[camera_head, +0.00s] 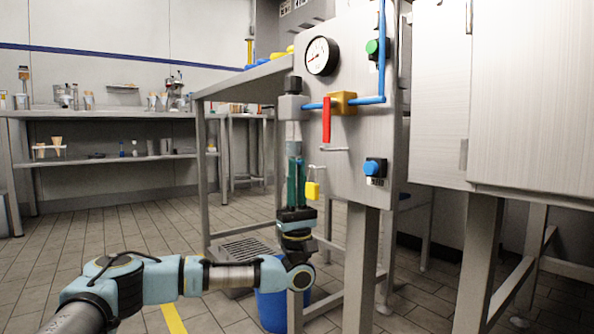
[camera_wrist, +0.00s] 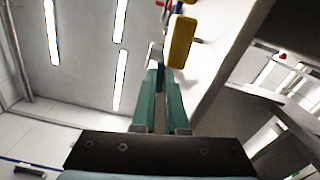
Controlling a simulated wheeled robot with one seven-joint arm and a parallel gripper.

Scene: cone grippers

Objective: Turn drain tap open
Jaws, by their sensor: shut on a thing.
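The filter bowl (camera_head: 293,136) hangs upright under a grey head (camera_head: 291,107) at the left edge of the panel. The drain tap is at its lower end, mostly hidden by my fingers; a small blue bit between the fingertips seems to be part of it. My gripper (camera_head: 297,166) points up from below, its green fingers at the bowl's bottom. In the wrist view the fingers of my gripper (camera_wrist: 161,78) are close together, closed on this small part. Whether the tap is turned cannot be told.
A yellow padlock (camera_head: 312,190) hangs just right of my fingers; the wrist view shows it close (camera_wrist: 181,42). The panel (camera_head: 350,170) carries a red lever (camera_head: 326,120), a gauge (camera_head: 321,56) and a blue knob (camera_head: 374,167). A blue bucket (camera_head: 270,305) stands below my wrist.

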